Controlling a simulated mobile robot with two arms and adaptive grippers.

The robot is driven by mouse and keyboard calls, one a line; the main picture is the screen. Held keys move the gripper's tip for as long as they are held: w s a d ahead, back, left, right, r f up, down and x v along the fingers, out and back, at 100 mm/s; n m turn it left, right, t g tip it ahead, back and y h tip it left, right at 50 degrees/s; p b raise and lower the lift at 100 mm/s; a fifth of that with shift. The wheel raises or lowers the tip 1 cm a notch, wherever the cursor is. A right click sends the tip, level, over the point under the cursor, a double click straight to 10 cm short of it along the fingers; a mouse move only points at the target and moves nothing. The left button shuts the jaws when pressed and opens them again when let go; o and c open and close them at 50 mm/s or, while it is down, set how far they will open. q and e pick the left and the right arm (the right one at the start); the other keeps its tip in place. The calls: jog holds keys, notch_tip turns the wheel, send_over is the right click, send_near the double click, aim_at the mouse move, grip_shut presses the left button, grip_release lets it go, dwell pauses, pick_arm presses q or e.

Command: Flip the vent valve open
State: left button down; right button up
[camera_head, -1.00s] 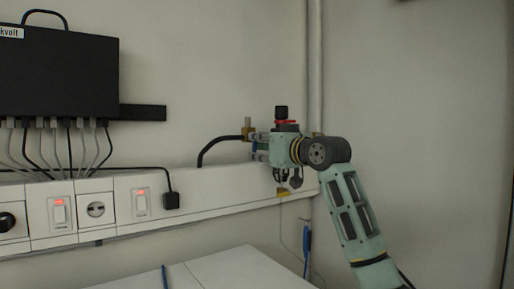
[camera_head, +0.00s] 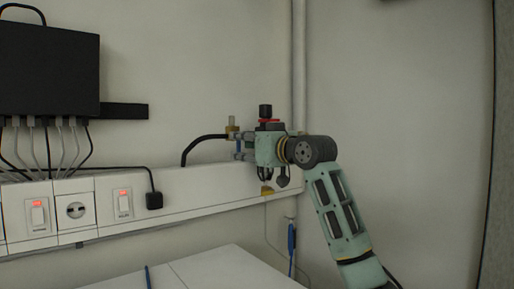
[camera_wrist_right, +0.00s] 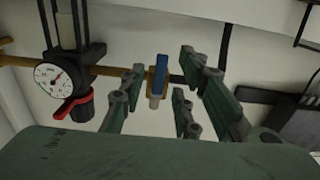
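In the right wrist view, the vent valve shows as a blue lever (camera_wrist_right: 161,70) on a brass fitting (camera_wrist_right: 151,88) on a brass pipe. The lever stands lengthwise between the finger pads of my right gripper (camera_wrist_right: 160,82). The gripper is open, with a gap on each side of the lever. In the head view, my right gripper (camera_head: 244,147) is at the wall beside a brass fitting (camera_head: 233,126); a bit of blue shows between its fingers. My left gripper is not in view.
A gauge (camera_wrist_right: 53,77) and a red-and-black knob (camera_wrist_right: 74,106) sit left of the valve in the wrist view. A black hose (camera_head: 200,143) runs to the fitting. A white trunking with switches (camera_head: 177,187) runs below. A black box (camera_head: 48,68) hangs left.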

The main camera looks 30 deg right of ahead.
jog(key=s+d, duration=0.1)
jog(key=s, duration=1)
jog(key=shift+s+d, duration=0.15)
jog(key=shift+d, duration=0.2)
